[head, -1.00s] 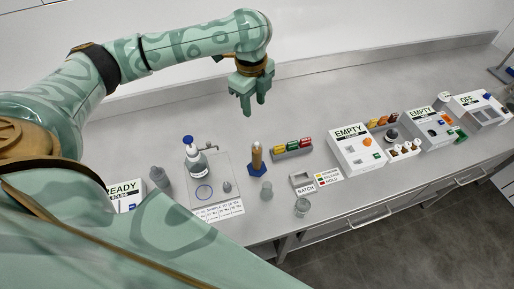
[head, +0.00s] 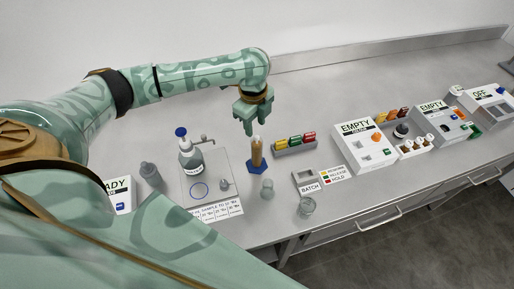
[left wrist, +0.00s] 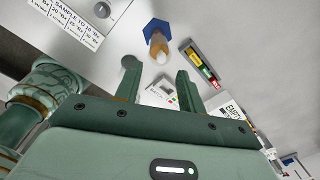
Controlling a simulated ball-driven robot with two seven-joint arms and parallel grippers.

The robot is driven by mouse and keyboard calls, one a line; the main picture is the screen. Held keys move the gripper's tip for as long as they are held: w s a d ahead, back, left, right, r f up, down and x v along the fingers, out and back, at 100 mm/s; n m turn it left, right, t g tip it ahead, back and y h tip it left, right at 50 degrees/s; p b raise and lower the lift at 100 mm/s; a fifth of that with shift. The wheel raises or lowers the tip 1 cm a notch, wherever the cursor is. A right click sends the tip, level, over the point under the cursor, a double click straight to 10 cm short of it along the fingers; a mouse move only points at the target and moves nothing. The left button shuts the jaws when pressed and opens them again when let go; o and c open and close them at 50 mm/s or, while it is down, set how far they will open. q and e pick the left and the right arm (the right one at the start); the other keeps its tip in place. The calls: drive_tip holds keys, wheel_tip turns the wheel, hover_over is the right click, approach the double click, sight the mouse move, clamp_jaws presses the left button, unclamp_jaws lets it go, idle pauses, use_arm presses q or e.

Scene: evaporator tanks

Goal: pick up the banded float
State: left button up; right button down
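A tall amber-filled cylinder (head: 256,154) stands upright on a blue hexagonal base (head: 260,167) near the middle of the bench. In the left wrist view the cylinder (left wrist: 158,46) shows a pale tip at its top, which may be the top of the banded float; I cannot make out bands. My left gripper (head: 249,130) hangs fingers-down just above and behind the cylinder in the head view. In the left wrist view its two fingers (left wrist: 158,80) are apart with nothing held between them, and the cylinder lies beyond their tips. My right gripper is in neither view.
A blue-topped bottle (head: 190,158) stands left on a marked sheet. A rack of coloured blocks (head: 294,145) sits close right of the cylinder. Small glass beakers (head: 267,189) (head: 307,205) stand in front. White EMPTY boxes (head: 362,147) are farther right. The bench behind is clear.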

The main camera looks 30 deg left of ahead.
sight(257, 137)
use_arm(q)
drive_tip(key=f, duration=0.1)
drive_tip(key=f+b, duration=0.1)
drive_tip(key=f, duration=0.3)
drive_tip(key=shift+w+d+f, duration=0.1)
drive_tip(key=shift+w, duration=0.15)
clamp_jaws()
